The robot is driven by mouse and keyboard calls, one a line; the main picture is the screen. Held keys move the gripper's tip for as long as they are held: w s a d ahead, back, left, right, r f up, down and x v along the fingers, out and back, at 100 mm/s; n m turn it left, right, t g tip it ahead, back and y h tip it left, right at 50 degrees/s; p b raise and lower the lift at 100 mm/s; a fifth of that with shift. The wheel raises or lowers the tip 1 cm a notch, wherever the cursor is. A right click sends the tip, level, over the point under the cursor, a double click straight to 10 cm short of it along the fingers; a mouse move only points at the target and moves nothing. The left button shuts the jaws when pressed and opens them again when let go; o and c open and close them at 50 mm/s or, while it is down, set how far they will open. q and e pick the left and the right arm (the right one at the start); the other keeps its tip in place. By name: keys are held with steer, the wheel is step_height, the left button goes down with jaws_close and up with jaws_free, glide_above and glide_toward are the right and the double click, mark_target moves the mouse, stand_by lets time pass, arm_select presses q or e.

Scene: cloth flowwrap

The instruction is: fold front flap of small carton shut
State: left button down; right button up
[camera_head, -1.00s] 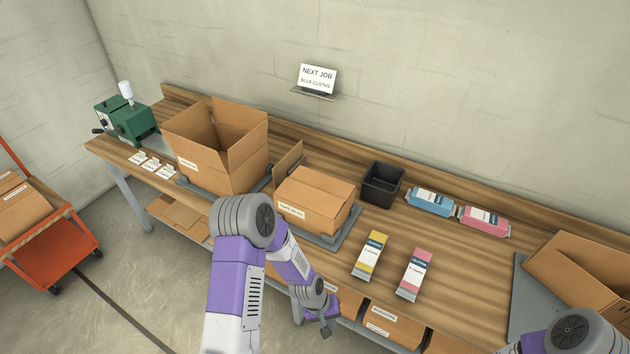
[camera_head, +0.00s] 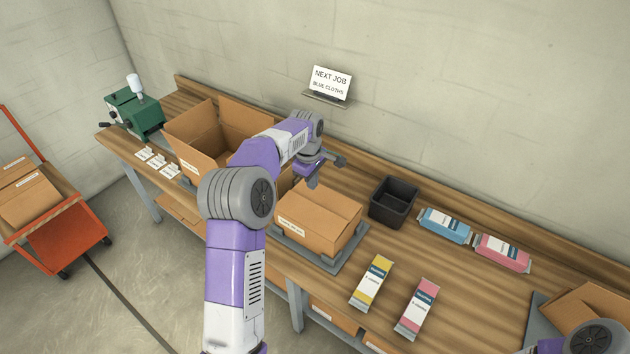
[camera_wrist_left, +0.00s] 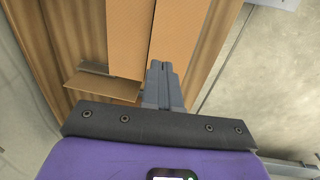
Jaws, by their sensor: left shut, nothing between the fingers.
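The small carton (camera_head: 308,232) sits on a grey plate (camera_head: 322,263) in the middle of the bench, and brown panels lie across its top. My left gripper (camera_head: 311,184) is shut and empty, pointing down at the carton's back left edge; my arm hides part of that side. In the left wrist view the shut fingers (camera_wrist_left: 163,80) are in front of brown cardboard panels (camera_wrist_left: 180,30). I cannot tell whether they touch. A smaller brown flap (camera_wrist_left: 103,86) sticks out to the left there. Which flap is the front one is unclear. My right gripper is out of view.
A tall open carton (camera_head: 205,150) stands left of the small one, partly behind my arm. A black bin (camera_head: 394,202), blue pack (camera_head: 444,225) and pink pack (camera_head: 502,252) are to the right. A yellow pack (camera_head: 371,282) and another pink pack (camera_head: 417,309) lie nearer me.

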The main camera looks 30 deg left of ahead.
mark_target(315, 208)
arm_select(q)
steer(key=f, duration=0.3)
steer(key=w+f, duration=0.1)
steer(key=f, duration=0.7)
steer(key=shift+w+f+b, duration=0.1)
steer(key=shift+w+b, duration=0.15)
steer(key=shift+b, duration=0.15)
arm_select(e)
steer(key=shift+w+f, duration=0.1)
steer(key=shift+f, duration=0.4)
